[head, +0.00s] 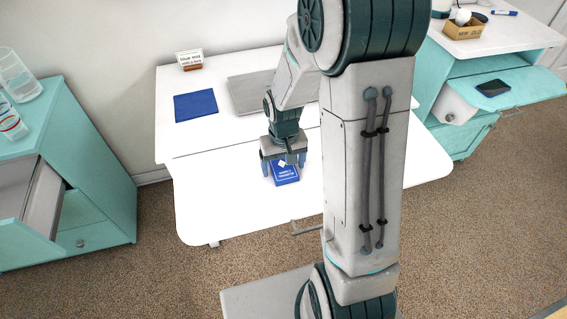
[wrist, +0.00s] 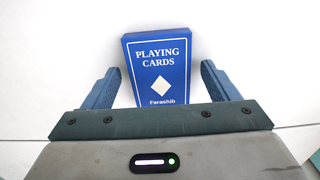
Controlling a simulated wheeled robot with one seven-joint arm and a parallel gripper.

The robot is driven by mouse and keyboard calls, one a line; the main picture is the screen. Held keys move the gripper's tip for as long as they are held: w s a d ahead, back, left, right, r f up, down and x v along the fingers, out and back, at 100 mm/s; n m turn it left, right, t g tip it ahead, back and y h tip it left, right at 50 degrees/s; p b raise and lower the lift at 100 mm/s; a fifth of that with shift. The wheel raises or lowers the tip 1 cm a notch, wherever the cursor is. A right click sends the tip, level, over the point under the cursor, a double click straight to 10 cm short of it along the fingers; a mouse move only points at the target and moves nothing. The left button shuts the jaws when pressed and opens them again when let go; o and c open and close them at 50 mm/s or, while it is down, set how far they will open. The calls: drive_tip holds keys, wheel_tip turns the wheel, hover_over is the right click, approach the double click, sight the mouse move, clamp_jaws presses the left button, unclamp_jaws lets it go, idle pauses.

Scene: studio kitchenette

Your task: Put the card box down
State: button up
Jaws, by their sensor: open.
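The card box (head: 286,177) is blue with white lettering and lies flat on the white table (head: 225,205), under my gripper (head: 283,168). In the wrist view the card box (wrist: 160,65) reads "PLAYING CARDS" and has a white diamond. My gripper (wrist: 160,85) is open, with one blue finger on each side of the box and a visible gap on both sides. The near end of the box is hidden behind the gripper body.
A blue flat item (head: 196,105), a grey flat panel (head: 252,92) and a small sign (head: 190,60) are at the back of the table. A teal cabinet with an open drawer (head: 42,200) stands left. A teal unit with a dark phone (head: 493,88) stands right.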

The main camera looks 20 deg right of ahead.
sight(284, 168)
wheel_tip(284, 168, up, 11)
drive_tip(key=p, duration=0.1)
drive_tip(key=s+r+t, duration=0.2)
drive_tip(key=s+r, duration=0.5)
drive_tip(key=s, duration=0.6)
drive_tip(key=shift+s+a+r, duration=0.2)
drive_tip(key=shift+s+a, duration=0.05)
drive_tip(key=shift+s, duration=0.1)
